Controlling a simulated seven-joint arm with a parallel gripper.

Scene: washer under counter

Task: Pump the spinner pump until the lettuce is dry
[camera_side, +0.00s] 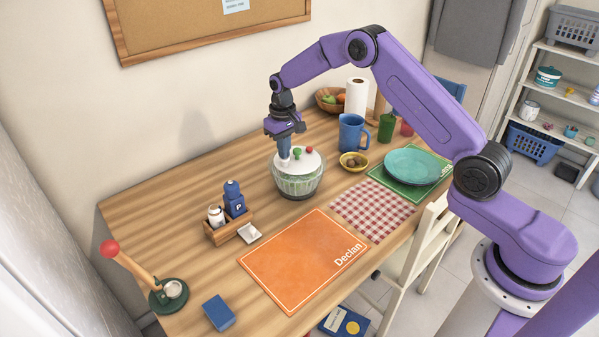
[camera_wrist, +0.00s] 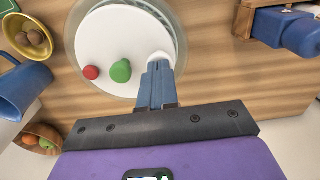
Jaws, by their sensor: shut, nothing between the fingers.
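The salad spinner (camera_side: 299,185) stands on the wooden table, a clear bowl with a white lid (camera_side: 306,162). A green knob (camera_side: 297,153) and a smaller red button (camera_side: 309,150) stand on the lid; the wrist view also shows the green knob (camera_wrist: 121,71) and the red button (camera_wrist: 91,73). Contact with the lid cannot be told. Lettuce is not distinguishable.
A blue mug (camera_side: 352,133) and a yellow bowl (camera_side: 353,162) stand right of the spinner. A wooden caddy (camera_side: 229,228) with bottles is at left. An orange mat (camera_side: 303,262) lies in front. A teal plate (camera_side: 414,166) is at right.

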